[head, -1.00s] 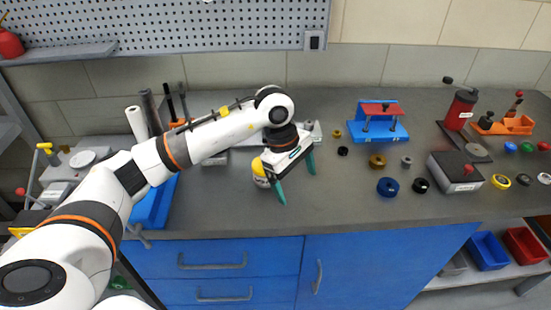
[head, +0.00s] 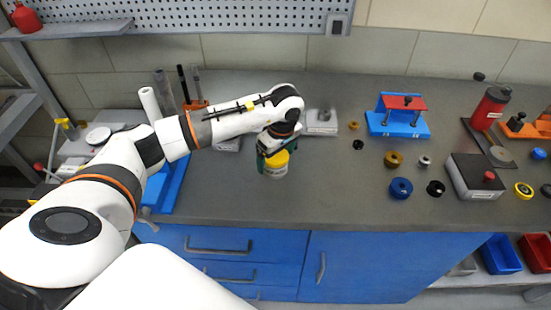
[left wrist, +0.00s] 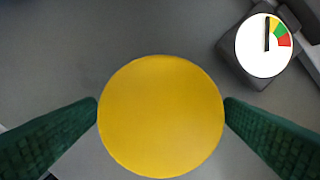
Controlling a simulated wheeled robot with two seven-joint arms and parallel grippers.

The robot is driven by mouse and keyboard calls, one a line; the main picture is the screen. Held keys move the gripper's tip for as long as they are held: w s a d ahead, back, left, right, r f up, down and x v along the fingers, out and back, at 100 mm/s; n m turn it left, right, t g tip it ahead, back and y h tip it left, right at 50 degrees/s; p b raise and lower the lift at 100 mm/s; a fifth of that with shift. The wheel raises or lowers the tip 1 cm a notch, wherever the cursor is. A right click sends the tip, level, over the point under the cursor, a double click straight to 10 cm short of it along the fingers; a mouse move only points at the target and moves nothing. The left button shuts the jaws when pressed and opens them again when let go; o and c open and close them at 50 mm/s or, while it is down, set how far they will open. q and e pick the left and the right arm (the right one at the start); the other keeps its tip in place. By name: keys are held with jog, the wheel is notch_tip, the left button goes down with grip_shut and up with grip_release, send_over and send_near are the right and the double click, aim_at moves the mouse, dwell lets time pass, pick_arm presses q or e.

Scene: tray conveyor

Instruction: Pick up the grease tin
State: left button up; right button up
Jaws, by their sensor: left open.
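The grease tin (head: 276,168) has a yellow lid and a pale labelled side. It stands upright on the grey bench, near the front edge left of the middle. In the left wrist view its round yellow lid (left wrist: 161,116) fills the centre. My left gripper (head: 273,160) is open at the tin, with one green finger on each side of it. In the wrist view the fingers reach close to both sides of the lid; I cannot tell whether they touch. My right gripper is not in view.
A dial gauge (left wrist: 264,46) on a grey block stands behind the tin. A blue fixture with a red top (head: 398,115), a blue ring (head: 400,188) and a grey box with a red knob (head: 474,177) are to the right.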

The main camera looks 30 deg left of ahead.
pick_arm(q)
notch_tip(320, 180, down, 2)
jog(key=shift+a, duration=0.15)
jog(key=shift+f, duration=0.2)
jog(key=shift+w, duration=0.1)
jog(key=c, duration=1.3)
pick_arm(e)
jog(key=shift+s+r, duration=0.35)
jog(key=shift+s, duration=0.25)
pick_arm(q)
jog(key=shift+o, duration=0.2)
